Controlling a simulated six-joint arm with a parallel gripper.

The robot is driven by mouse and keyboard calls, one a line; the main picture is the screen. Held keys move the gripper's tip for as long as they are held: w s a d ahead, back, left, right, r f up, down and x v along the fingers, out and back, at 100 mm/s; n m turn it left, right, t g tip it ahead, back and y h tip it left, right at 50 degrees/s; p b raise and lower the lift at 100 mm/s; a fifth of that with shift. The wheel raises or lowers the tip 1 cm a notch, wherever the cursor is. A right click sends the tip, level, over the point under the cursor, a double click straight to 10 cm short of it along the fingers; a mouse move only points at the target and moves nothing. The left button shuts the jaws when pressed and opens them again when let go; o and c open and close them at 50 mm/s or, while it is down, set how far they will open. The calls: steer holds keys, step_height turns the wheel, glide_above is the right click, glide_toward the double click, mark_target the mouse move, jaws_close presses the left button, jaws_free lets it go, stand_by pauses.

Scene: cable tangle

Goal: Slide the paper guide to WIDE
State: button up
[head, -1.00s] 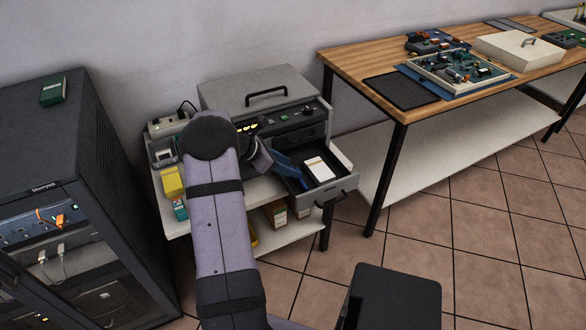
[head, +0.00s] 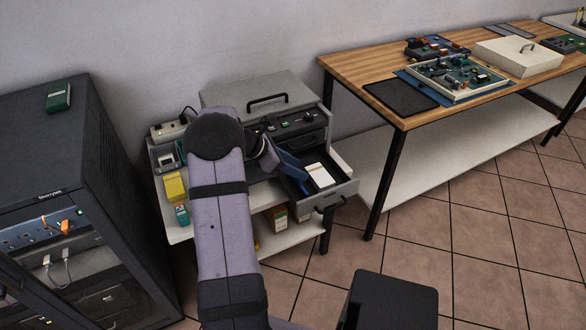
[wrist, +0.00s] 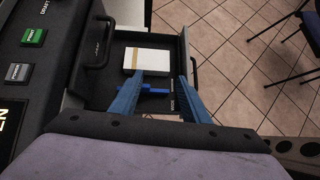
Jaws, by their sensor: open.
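The paper drawer (head: 343,189) of the grey printer is pulled open. Inside lies a white paper stack with a yellow band (wrist: 149,60), also visible in the head view (head: 319,175). The small blue paper guide (wrist: 155,91) sits in the drawer on the near side of the stack in the wrist view. My gripper (wrist: 161,78) has its two blue fingers apart over the drawer, one on each side of the guide. I cannot tell whether a finger touches it.
The drawer walls and front handle (wrist: 194,60) border my fingers. The printer panel (wrist: 34,60) with a green button is on the left. A wooden table (head: 350,66) stands to the right and a dark rack (head: 50,150) to the left. The tiled floor beyond the drawer is mostly clear.

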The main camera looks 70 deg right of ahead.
steer(key=s+d+r+m+p, duration=0.1)
steer(key=s+r+p, duration=0.1)
steer(key=s, duration=0.2)
steer(key=n+t+y, duration=0.2)
steer(key=t, duration=0.2)
glide_toward(299, 181)
steer(key=d, duration=0.2)
steer(key=shift+a+x, duration=0.15)
steer(key=shift+x, duration=1.55)
steer(key=shift+a+x, duration=0.1)
steer(key=shift+x, duration=1.65)
steer(key=shift+c, duration=0.7)
